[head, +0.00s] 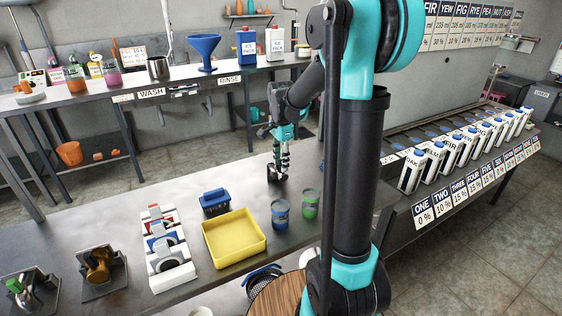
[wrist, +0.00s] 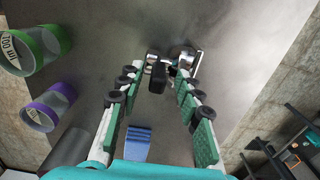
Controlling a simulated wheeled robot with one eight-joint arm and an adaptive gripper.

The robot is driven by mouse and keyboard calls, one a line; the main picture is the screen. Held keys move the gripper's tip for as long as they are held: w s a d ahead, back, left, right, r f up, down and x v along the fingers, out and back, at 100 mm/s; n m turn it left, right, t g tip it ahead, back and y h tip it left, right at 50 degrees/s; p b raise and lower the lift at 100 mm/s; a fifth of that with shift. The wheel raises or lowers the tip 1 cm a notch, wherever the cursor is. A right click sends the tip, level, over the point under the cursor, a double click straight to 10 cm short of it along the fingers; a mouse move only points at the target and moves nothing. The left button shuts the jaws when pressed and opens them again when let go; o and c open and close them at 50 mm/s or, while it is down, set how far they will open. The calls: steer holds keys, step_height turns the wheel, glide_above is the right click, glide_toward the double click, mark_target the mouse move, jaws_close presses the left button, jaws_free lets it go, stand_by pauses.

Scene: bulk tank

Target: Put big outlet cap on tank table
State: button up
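My gripper (head: 279,172) points down just above the table. In the wrist view its two green-padded fingers (wrist: 172,72) stand apart, with a gap between them. A small black piece (wrist: 158,76) with shiny metal parts (wrist: 181,59) lies between and beyond the fingertips. It may be the big outlet cap, but I cannot be sure. In the head view a small dark thing (head: 272,173) shows at the fingertips, partly hidden by them. The metal table (head: 130,216) is under my gripper. I cannot tell which surface is the tank table.
A blue block (head: 215,200), a yellow tray (head: 233,238), and a blue cup (head: 280,213) and green cup (head: 310,203) stand near my gripper. Metal fittings in holders (head: 98,268) are at the left front. Labelled cartons (head: 430,163) line the right bench.

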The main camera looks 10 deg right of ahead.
steer(key=shift+r, duration=0.1)
step_height(320, 180, up, 12)
stand_by(0.6)
steer(key=shift+s, duration=0.1)
